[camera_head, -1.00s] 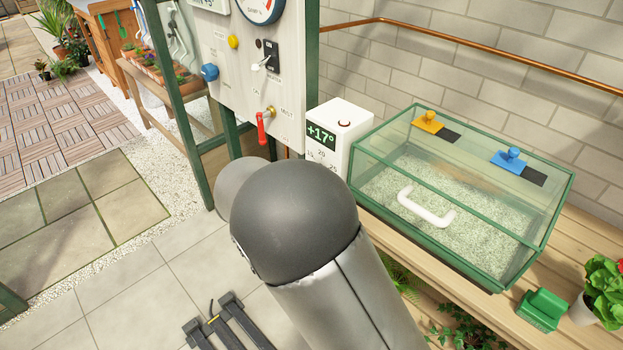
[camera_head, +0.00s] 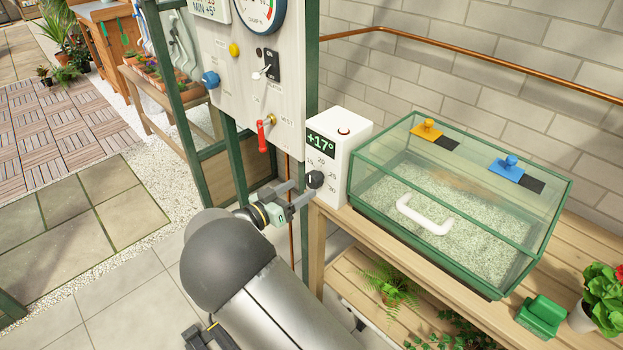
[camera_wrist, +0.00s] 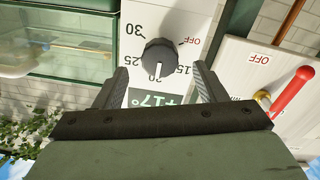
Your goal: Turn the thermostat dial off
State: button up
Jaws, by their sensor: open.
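The thermostat is a white box (camera_head: 349,127) left of the glass case, with a green display reading +17°. Its black dial (camera_head: 314,179) is low on the front face. In the wrist view the dial (camera_wrist: 160,58) shows a white pointer line near the 20 mark, with OFF printed to its right. My gripper (camera_head: 300,192) is in front of the dial. In the wrist view my gripper (camera_wrist: 160,77) has its two fingers spread, one on each side below the dial. I cannot tell whether either finger touches it.
A control panel (camera_head: 225,75) with a red lever (camera_head: 262,136) and a blue knob (camera_head: 210,79) stands left of the thermostat. A green-framed glass case (camera_head: 465,262) with a white handle stands to the right on a wooden bench (camera_head: 388,252).

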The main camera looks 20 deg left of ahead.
aim_at(310, 183)
jog(key=shift+p+x, duration=0.35)
jog(key=shift+x, duration=2.4)
jog(key=c, duration=1)
